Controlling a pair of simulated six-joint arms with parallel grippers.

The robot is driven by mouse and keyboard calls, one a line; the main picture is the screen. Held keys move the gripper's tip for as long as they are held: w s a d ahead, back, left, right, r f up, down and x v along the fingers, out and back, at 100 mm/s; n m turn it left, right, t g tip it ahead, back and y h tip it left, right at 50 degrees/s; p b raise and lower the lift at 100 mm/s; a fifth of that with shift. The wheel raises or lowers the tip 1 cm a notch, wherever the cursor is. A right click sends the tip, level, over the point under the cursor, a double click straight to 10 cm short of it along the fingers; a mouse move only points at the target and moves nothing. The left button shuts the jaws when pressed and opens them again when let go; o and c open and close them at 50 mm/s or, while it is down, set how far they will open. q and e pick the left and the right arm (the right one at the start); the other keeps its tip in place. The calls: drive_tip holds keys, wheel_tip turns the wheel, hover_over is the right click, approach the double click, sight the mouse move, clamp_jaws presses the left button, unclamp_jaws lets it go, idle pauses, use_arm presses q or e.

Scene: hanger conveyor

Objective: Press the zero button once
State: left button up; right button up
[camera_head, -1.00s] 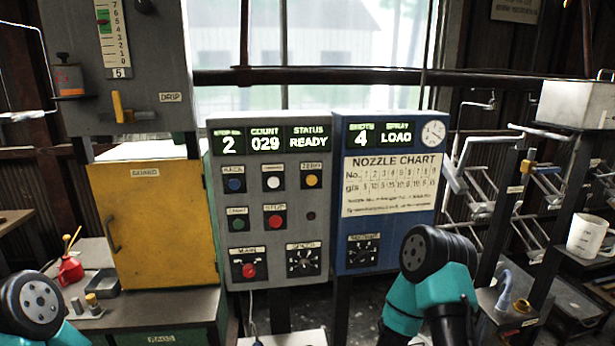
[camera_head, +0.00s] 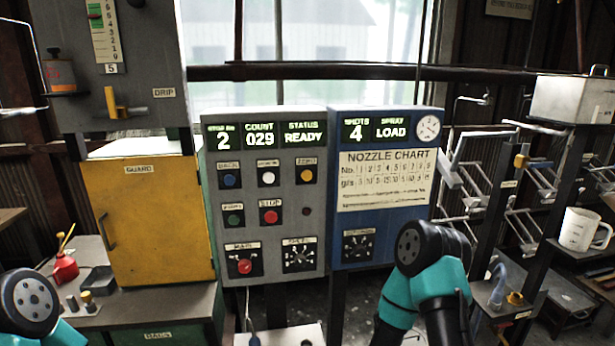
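The zero button (camera_head: 305,175) is a yellow round button under a small label, at the upper right of the grey control panel (camera_head: 292,222). A white button (camera_head: 268,177) and a blue button (camera_head: 229,180) sit to its left in the same row. The panel displays read 2, count 029 and status READY. Nothing touches the zero button. My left arm shows only as a black and teal joint at the lower left, and my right arm as a black and teal joint at the lower right. Neither gripper is in view.
A blue panel (camera_head: 384,233) with a nozzle chart joins the grey panel on the right. A yellow guard door (camera_head: 160,220) stands left. A red oil can (camera_head: 65,265) is on the left bench. Hanger racks and a white jug (camera_head: 579,230) are at right.

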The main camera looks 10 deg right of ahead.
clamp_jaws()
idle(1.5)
